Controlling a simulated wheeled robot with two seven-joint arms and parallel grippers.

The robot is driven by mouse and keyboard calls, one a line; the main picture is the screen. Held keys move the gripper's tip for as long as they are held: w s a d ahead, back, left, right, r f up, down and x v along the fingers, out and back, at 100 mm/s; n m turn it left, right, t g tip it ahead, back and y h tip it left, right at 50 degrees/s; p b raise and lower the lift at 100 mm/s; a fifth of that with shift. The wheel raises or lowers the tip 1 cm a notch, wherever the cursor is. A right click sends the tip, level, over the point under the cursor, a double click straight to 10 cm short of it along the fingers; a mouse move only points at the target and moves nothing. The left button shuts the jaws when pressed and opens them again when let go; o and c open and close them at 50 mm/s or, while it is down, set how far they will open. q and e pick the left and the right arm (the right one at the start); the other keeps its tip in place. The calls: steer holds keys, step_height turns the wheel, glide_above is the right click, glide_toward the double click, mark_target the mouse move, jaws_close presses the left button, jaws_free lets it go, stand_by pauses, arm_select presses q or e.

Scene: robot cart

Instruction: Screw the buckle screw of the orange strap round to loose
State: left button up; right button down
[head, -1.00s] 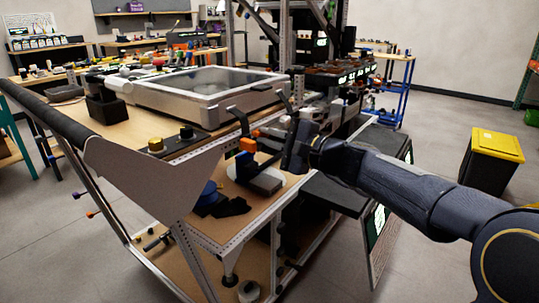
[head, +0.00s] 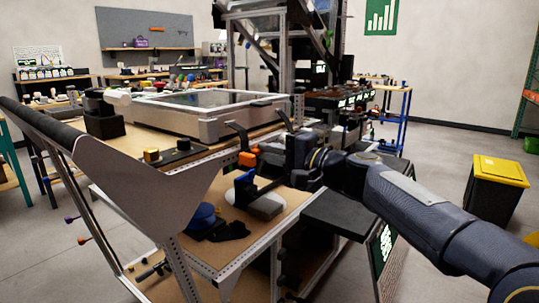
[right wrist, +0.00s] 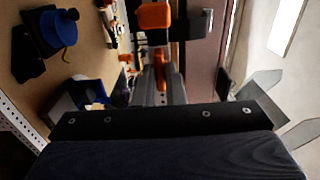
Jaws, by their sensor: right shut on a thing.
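The orange buckle (head: 247,159) hangs at the lower end of a black strap (head: 238,132) on the cart's near right side. It also appears as an orange block at the top of the right wrist view (right wrist: 155,15). My right gripper (head: 264,150) reaches it from the right. In the wrist view its two fingers (right wrist: 160,88) are shut on a slim orange piece, the buckle screw (right wrist: 160,66), just below the block. The fingers hide part of the screw, so its turn angle cannot be read. My left gripper is not in view.
A second black strap (head: 285,117) hangs just right of the first. A blue clamp-like part (head: 244,182) and a blue spool (head: 202,215) are on the lower shelf (head: 225,248). A pale framed tray (head: 205,122) sits above. A dark box surface (head: 340,214) lies below my arm.

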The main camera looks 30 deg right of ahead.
steer(key=c, duration=1.5)
jaws_free()
steer(key=shift+s, duration=0.1)
steer(key=p+v, duration=0.1)
steer(key=v, duration=0.6)
steer(key=shift+s, duration=0.3)
steer(key=shift+d, duration=0.15)
